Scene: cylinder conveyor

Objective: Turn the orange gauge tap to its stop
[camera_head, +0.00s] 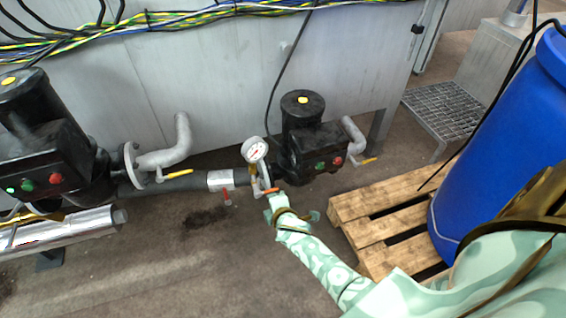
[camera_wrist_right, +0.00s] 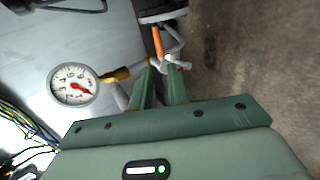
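The orange tap handle (camera_head: 271,190) sits on the pipework just below the round white gauge (camera_head: 255,150). In the right wrist view the orange handle (camera_wrist_right: 158,41) points toward my fingers, and the gauge (camera_wrist_right: 73,85) with its red needle is at the left. My right gripper (camera_wrist_right: 161,70) has its two green fingers apart, with the near end of the handle just beyond the tips and roughly between them. I cannot tell whether they touch. In the head view my right gripper (camera_head: 273,197) partly covers the tap. My left gripper is not in view.
Black pumps (camera_head: 302,140) stand beside the pipe. A red-handled valve (camera_head: 227,197) is left of the tap, and a yellow lever (camera_head: 369,161) is to the right. A wooden pallet (camera_head: 375,205) with a blue barrel (camera_head: 505,140) stands at the right.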

